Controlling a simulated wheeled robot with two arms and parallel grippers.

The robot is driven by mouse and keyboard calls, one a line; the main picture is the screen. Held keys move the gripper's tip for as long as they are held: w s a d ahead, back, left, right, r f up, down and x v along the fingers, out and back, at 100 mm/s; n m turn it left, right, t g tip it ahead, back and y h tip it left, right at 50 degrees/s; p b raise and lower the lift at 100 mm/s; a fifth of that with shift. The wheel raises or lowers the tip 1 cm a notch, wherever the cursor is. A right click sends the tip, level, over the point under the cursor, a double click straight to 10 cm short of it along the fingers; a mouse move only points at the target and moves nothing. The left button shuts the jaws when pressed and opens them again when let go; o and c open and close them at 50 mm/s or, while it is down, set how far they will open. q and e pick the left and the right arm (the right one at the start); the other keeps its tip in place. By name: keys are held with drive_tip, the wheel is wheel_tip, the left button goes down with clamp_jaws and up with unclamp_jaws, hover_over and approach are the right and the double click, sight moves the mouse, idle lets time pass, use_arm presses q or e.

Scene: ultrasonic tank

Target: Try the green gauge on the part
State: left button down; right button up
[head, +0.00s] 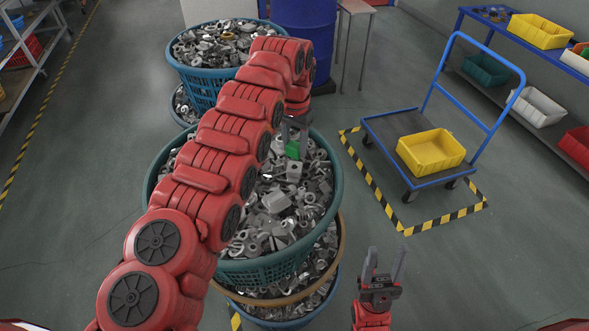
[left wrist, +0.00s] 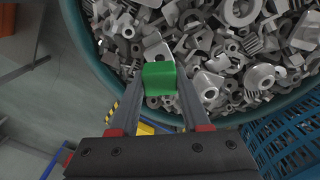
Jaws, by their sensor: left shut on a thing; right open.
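The green gauge (left wrist: 158,78) is a small green block between the fingers of my left gripper (left wrist: 159,100), which is shut on it. In the head view the green gauge (head: 293,150) shows beside the fingertips of my left gripper (head: 296,128), over the upper right of the teal basket (head: 333,208) full of grey metal parts. A grey part with a hole (left wrist: 155,48) lies just beyond the gauge in the left wrist view. I cannot tell whether they touch. My right gripper (head: 383,266) is open and empty, right of the baskets.
A blue basket of parts (head: 203,88) stands behind, near a blue drum (head: 305,35). A blue cart (head: 385,130) with a yellow bin (head: 431,151) stands at right inside striped floor tape. My left arm covers part of the teal basket. The floor at lower right is clear.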

use_arm(q)
wheel_tip(320, 180, up, 4)
drive_tip(key=p, duration=0.3)
drive_tip(key=shift+r, duration=0.1)
idle(0.3)
drive_tip(key=shift+a, duration=0.1)
